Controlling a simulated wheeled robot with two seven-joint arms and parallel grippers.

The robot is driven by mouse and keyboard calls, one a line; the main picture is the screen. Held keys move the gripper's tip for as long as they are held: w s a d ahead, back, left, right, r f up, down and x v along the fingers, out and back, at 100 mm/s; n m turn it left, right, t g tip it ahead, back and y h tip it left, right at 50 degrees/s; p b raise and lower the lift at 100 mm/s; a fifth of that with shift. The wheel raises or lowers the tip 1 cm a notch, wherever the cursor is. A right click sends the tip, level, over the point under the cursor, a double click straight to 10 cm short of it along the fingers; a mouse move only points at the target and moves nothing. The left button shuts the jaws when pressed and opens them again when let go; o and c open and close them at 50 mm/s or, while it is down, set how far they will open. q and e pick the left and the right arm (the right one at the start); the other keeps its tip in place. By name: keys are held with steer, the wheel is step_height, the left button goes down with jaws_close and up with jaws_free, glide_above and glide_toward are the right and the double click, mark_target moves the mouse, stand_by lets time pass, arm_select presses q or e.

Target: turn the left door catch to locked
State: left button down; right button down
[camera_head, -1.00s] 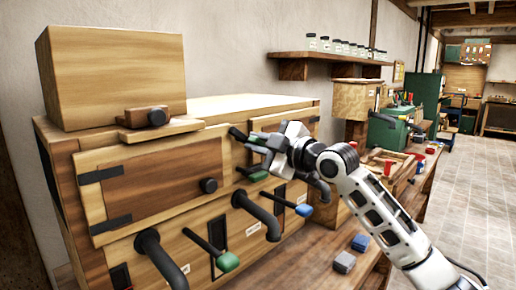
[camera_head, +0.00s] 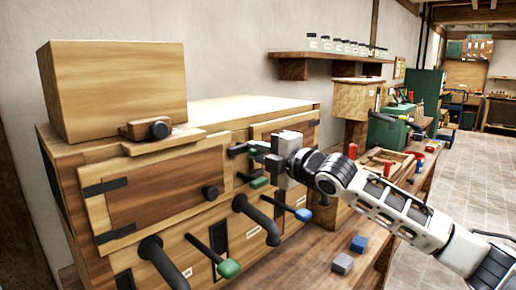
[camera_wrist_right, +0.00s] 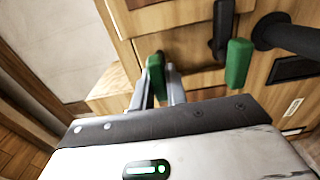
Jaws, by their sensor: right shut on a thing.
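The left door (camera_head: 165,185) is a dark wood panel with black hinges and a round black knob, on a wooden cabinet front. It looks closed. Its catch (camera_head: 237,150) is a dark bar at the door's upper right edge, lying roughly level. My right gripper (camera_head: 262,150) is at the catch, and its fingers hide the catch's outer end. In the right wrist view the fingers are shut on the catch's green grip (camera_wrist_right: 155,76). A second green-ended lever (camera_head: 258,182) sits just below the gripper and is free of it. My left gripper is not in view.
Black curved handles (camera_head: 160,262) and levers with a green end (camera_head: 229,268) and a blue end (camera_head: 303,214) stick out below. A wooden box (camera_head: 115,85) stands on top. Small grey (camera_head: 342,263) and blue blocks lie on the bench to the right.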

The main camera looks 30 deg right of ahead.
steer(key=shift+f, duration=0.1)
stand_by(0.3)
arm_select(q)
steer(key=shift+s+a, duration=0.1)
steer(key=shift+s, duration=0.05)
arm_select(e)
steer(key=c, duration=1.4)
jaws_free()
steer(key=shift+c, duration=0.2)
